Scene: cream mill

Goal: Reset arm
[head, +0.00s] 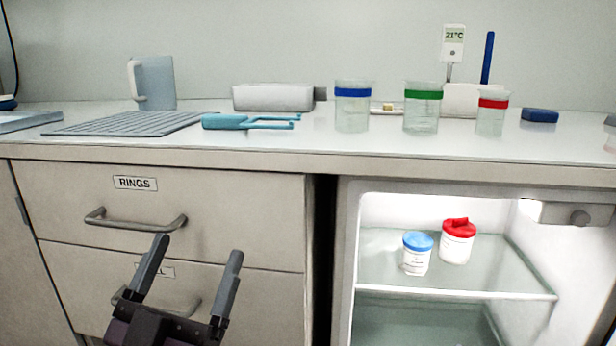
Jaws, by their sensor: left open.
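My left gripper (194,258) is open and empty, low in the head view, in front of the drawer unit. Its two fingers point up, one on each side of the lower drawer's label, which they partly hide. The closed upper drawer (230,213) is labelled RINGS and has a grey bar handle (135,220). The lower drawer's handle (185,305) is partly hidden behind the gripper. My right gripper is not in view.
The counter (290,150) holds a grey jug (157,82), a ribbed mat (130,123), a blue tool (228,122) and beakers with blue (353,108), green (421,108) and red (491,116) bands. A lit open fridge (455,292) holds blue-lidded (416,258) and red-lidded (457,246) jars.

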